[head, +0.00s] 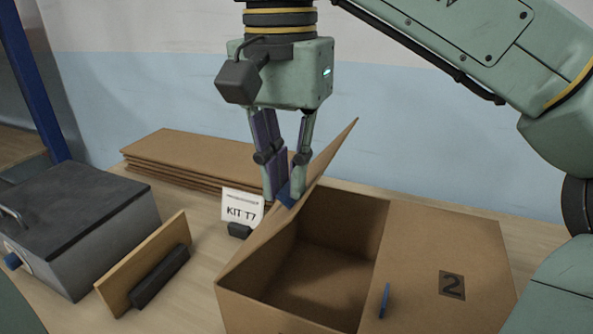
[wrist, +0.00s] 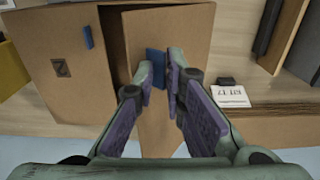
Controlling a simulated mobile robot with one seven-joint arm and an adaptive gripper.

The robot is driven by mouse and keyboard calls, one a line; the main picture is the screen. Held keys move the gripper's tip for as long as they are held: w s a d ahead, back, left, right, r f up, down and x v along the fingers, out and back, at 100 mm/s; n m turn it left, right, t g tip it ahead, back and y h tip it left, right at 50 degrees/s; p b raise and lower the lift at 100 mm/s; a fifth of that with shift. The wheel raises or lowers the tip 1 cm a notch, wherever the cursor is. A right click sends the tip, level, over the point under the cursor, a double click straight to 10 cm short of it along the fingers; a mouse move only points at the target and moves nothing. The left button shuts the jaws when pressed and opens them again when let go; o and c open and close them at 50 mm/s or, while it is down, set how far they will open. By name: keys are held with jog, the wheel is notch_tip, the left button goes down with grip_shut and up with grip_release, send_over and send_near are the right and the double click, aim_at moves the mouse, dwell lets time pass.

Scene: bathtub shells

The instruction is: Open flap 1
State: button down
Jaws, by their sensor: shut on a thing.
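The cardboard box (head: 365,312) stands on the table with one side of its top open and its inside in shadow. The raised flap (head: 325,155) stands up and leans outward at the box's left edge; it also shows in the wrist view (wrist: 180,25). No number on it is visible. The flap marked 2 (head: 460,235) lies shut on the right, with a blue tab (head: 384,300). My gripper (head: 283,198) is shut on the raised flap's blue tab (wrist: 155,62). The fingers hide part of the tab and flap.
A grey metal case (head: 75,225) and a wooden board with a dark bar (head: 150,265) stand at left. A white KIT T7 card (head: 242,207) stands close behind the flap. Flat cardboard sheets (head: 190,150) are stacked at the back.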

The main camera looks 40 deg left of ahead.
aim_at(268, 225)
jog(key=shift+s+a+f, duration=0.4)
jog(key=shift+a+f, duration=0.15)
jog(key=shift+f, duration=0.15)
jog(key=c, duration=2)
grip_release()
jog(key=shift+a, duration=0.1)
jog(key=o, duration=0.7)
jog(key=shift+a+f, duration=0.1)
jog(key=shift+a, duration=0.5)
jog(key=shift+d, duration=0.2)
jog(key=shift+c, duration=0.8)
jog(key=shift+w+d+r, duration=0.1)
jog(key=shift+r, duration=0.1)
jog(key=shift+c, duration=0.6)
